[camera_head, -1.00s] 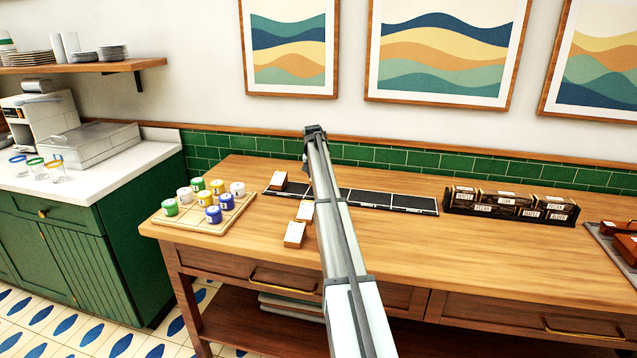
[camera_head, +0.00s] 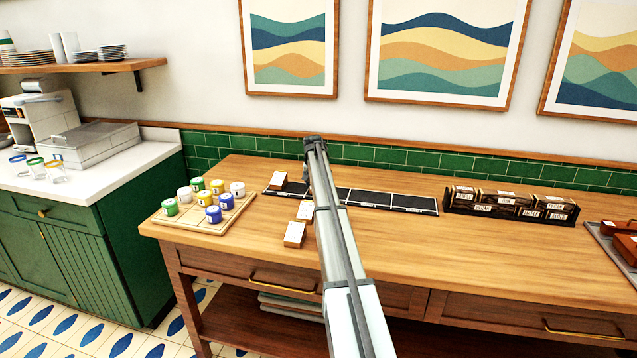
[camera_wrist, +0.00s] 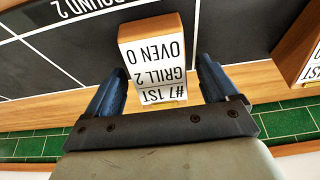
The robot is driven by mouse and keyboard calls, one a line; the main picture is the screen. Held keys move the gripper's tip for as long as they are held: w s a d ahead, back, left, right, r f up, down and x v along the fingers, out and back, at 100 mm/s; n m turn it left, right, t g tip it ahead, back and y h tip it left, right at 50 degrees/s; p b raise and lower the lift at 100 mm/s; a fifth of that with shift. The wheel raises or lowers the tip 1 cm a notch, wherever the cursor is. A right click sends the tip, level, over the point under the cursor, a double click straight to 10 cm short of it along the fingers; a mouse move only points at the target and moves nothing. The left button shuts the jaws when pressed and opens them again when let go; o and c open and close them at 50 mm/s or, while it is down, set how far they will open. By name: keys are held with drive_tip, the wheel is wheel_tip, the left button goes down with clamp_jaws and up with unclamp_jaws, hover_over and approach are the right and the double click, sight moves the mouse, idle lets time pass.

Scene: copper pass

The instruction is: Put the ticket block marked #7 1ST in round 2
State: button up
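The ticket block marked #7 1ST (camera_wrist: 152,58) shows upside down in the wrist view, with GRILL 2 and OVEN 0 on its white face. It is at the black board's section labelled ROUND 2 (camera_wrist: 88,8); I cannot tell whether it rests fully on the board. My gripper (camera_wrist: 161,65) has its blue fingers on either side of the block, with a narrow gap at the right finger and the left finger very close. In the head view the board (camera_head: 400,200) lies along the back of the table; my arm hides the block and fingers.
Another ticket block (camera_wrist: 308,50) stands close by in the wrist view. In the head view, a block (camera_head: 278,180) stands on the board's left end and two more (camera_head: 305,211) (camera_head: 294,234) stand in front. A jar tray (camera_head: 180,226) is left, a dark rack (camera_head: 508,208) right. Green tiles (camera_head: 400,160) run behind.

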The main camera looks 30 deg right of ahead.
drive_tip(key=v, duration=1.2)
drive_tip(key=shift+r, duration=0.15)
drive_tip(key=shift+w+a, duration=0.1)
idle(1.3)
